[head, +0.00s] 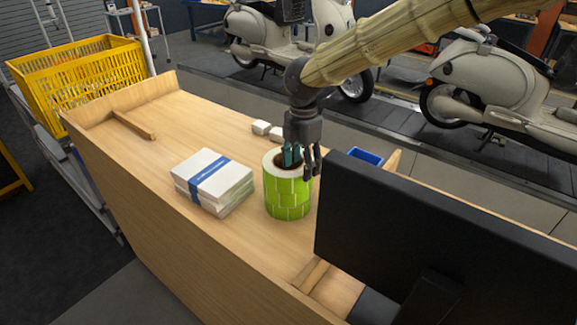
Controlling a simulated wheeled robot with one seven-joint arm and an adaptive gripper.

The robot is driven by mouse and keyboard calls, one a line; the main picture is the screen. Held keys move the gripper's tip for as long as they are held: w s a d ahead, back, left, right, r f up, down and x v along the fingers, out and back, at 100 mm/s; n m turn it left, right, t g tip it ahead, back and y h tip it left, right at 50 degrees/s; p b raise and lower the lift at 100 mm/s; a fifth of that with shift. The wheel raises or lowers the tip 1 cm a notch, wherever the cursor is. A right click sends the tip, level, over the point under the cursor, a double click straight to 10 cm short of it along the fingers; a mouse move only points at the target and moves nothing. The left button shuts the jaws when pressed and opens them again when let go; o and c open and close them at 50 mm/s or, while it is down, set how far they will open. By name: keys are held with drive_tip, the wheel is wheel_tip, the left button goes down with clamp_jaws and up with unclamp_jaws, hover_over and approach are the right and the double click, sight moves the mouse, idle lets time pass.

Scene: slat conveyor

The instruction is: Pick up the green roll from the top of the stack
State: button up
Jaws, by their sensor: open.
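A green roll (287,200) with pale lines and a dark hole in its top stands upright on the wooden bench. It looks like one tall cylinder; I cannot make out a clear seam between stacked rolls. My gripper (302,162) points down at the roll's top, over its hole and right rim. The jaws are open, with teal pads at the hole and a dark finger by the right rim. Whether the fingertips are inside the hole or touch the rim is hard to tell. Nothing is held.
A stack of white packs with a blue band (214,182) lies left of the roll. Small white blocks (262,128) sit behind it. A blue bin (366,156) and a black monitor (430,235) stand to the right. The bench's left part (185,120) is mostly clear.

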sight(301, 169)
drive_tip(key=shift+s+a+f+p, duration=0.1)
drive_tip(key=shift+s+f+p, duration=0.2)
drive_tip(key=shift+f, duration=0.3)
drive_tip(key=shift+s+a+f+p, duration=0.15)
drive_tip(key=shift+f+p, duration=0.1)
drive_tip(key=shift+f, duration=0.35)
drive_tip(key=shift+s+d+f, duration=0.1)
drive_tip(key=shift+s+d, duration=0.05)
drive_tip(key=shift+s, duration=0.1)
drive_tip(key=shift+w+f, duration=0.4)
drive_tip(key=shift+w, duration=0.1)
drive_tip(key=shift+s+r, duration=0.2)
drive_tip(key=shift+s, duration=0.1)
drive_tip(key=c, duration=1)
drive_tip(key=shift+w, duration=0.1)
clamp_jaws()
